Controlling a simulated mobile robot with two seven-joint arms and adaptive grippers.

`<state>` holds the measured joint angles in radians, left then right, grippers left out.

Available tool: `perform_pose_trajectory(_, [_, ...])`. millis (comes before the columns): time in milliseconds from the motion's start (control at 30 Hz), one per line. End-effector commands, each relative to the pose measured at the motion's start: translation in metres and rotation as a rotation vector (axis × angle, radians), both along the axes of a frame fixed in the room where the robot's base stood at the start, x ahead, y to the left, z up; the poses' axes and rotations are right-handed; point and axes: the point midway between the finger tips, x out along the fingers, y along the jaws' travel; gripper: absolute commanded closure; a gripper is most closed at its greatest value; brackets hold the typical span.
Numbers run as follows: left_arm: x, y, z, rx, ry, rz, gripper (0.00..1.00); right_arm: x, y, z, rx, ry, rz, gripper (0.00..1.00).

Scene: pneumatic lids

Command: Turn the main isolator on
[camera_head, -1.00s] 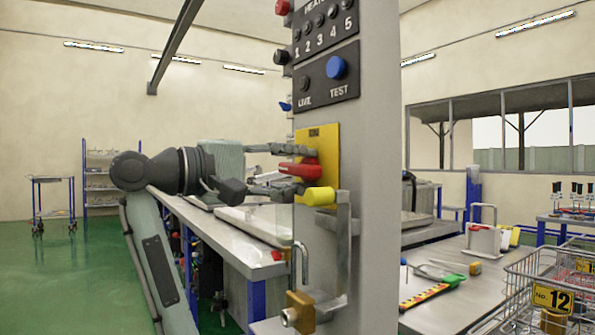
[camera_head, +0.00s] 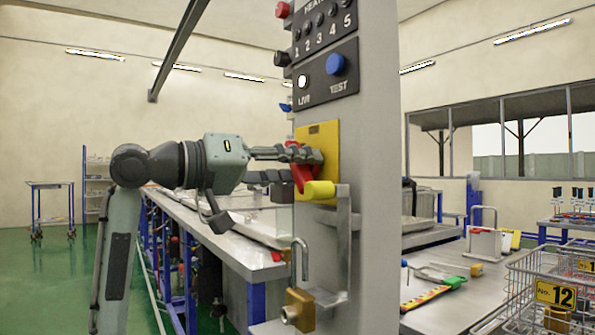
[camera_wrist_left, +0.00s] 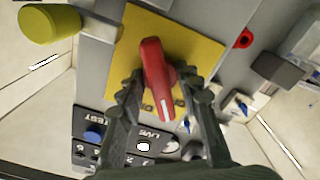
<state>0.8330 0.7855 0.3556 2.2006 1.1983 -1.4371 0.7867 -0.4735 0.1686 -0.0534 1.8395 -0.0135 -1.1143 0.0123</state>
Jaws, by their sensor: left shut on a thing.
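The main isolator is a red rotary handle (camera_head: 303,176) on a yellow plate (camera_head: 325,133) on the grey panel. My left gripper (camera_head: 296,166) is at the plate, shut on the red handle. The handle slants in the head view. In the left wrist view the red handle (camera_wrist_left: 157,75) lies between the two fingers of my left gripper (camera_wrist_left: 166,95), its white mark toward me. The LIVE lamp (camera_head: 303,82) above the plate is lit white. My right gripper is not in view.
A brass padlock (camera_head: 298,311) hangs lower on the panel. A blue TEST button (camera_head: 336,64) is above. A wire basket (camera_head: 540,290) stands at right.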

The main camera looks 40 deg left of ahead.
Motion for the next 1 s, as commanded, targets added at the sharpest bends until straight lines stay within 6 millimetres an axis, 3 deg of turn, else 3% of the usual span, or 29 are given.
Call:
perform_pose_trajectory(500, [0.000, 0.000, -0.002, 0.410, -0.166, -0.001, 0.95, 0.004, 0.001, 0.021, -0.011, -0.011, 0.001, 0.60])
perform_pose_trajectory(1000, [0.000, 0.000, -0.001, 0.568, -0.233, -0.001, 0.95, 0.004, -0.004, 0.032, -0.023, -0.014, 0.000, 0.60])
